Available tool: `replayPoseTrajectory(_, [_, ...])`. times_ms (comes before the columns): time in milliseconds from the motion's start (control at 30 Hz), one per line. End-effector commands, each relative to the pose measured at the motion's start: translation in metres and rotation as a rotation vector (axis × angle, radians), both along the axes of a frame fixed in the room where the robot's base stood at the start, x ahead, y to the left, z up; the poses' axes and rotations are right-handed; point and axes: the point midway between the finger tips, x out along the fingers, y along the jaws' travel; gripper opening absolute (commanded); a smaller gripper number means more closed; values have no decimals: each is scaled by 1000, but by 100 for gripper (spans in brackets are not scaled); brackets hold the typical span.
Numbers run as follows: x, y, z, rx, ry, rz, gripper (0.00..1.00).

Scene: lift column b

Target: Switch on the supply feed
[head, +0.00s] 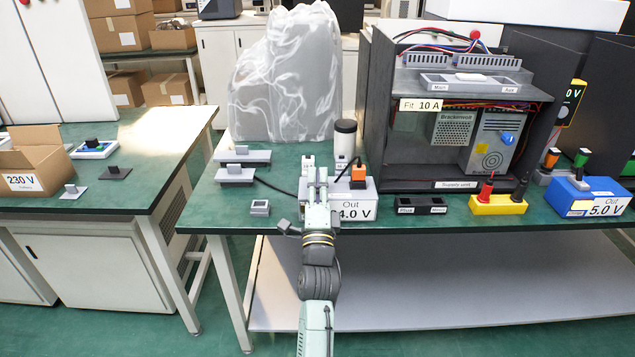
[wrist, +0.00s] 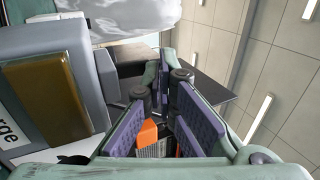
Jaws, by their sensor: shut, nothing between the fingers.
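My gripper (head: 316,172) is in front of and above the white "Out 24.0 V" box (head: 366,207), partly covering its left side and label. Its purple-padded fingers (wrist: 166,105) are shut and empty in the wrist view. An orange plug or switch (head: 358,174) stands on the box to the right of the gripper; an orange part (wrist: 148,133) shows between the fingers in the wrist view. The dark supply unit (head: 376,110) stands to the right. A panel marked "Main" and "Aux" (head: 470,83) with a white piece in its middle is on its upper shelf. I cannot tell which control switches the feed.
A white cylinder (head: 345,138) and a wrapped bulky object (head: 290,80) stand behind the gripper. Yellow (head: 497,205) and blue (head: 588,198) terminal boxes are at the right. Grey switch blocks (head: 235,175) lie left.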

Motion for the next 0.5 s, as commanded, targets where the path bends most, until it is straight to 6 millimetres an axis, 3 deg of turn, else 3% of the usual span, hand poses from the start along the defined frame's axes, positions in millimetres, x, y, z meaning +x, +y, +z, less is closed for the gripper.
replayPoseTrajectory(500, [16,0,10,-1,0,0,0])
